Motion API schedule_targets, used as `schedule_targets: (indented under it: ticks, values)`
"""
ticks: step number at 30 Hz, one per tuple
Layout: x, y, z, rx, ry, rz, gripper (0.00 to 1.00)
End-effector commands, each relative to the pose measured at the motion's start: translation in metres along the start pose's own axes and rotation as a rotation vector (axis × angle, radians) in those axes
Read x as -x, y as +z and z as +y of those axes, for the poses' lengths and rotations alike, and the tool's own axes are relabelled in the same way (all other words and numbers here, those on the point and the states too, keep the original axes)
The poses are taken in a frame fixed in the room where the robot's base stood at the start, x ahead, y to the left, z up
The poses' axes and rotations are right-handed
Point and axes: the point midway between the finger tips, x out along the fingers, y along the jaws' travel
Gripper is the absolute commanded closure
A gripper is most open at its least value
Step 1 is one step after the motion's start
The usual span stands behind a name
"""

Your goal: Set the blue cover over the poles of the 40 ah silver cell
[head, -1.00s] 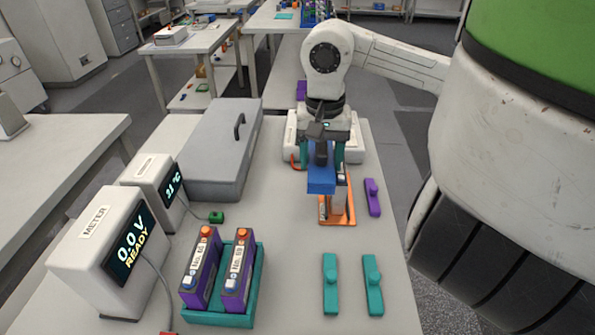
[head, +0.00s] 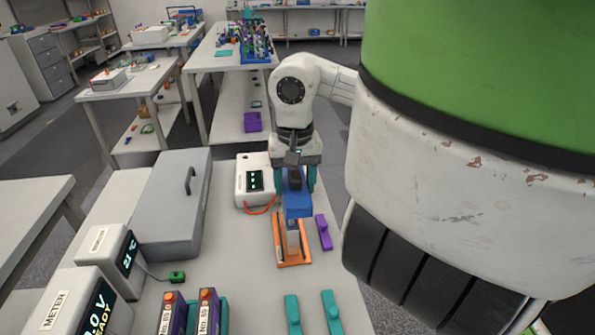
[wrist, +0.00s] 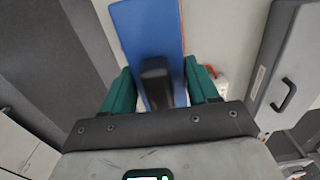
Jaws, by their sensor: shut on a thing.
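My gripper (head: 297,183) has its teal fingers shut on the blue cover (head: 298,207) by a dark grip between them. In the wrist view my gripper (wrist: 159,88) holds the blue cover (wrist: 148,28), which extends away from the fingers. The silver cell (head: 292,239) stands upright in an orange tray (head: 294,264), directly below the cover in the head view. The cover hides the cell's top and poles, so I cannot tell whether they touch.
A purple cover (head: 324,233) lies right of the tray. Two teal covers (head: 293,314) (head: 333,313) lie in front. Purple cells (head: 208,312) stand front left, near the meter (head: 88,305). A grey case (head: 170,205) is at left, a white device (head: 250,183) behind.

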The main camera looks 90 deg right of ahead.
Motion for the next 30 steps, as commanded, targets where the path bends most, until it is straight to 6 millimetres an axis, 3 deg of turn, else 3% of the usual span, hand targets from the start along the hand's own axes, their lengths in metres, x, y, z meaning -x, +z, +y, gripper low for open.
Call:
schedule_targets:
  ticks: [1,11,23,30]
  values:
    - [0.014,-0.002,-0.002,-0.001,-0.002,-0.004,0.76]
    - [0.02,-0.01,-0.01,0.004,0.008,-0.004,0.76]
    - [0.009,-0.011,-0.011,0.003,0.011,-0.005,0.76]
    - [-0.009,-0.011,-0.011,0.003,0.01,-0.006,0.76]
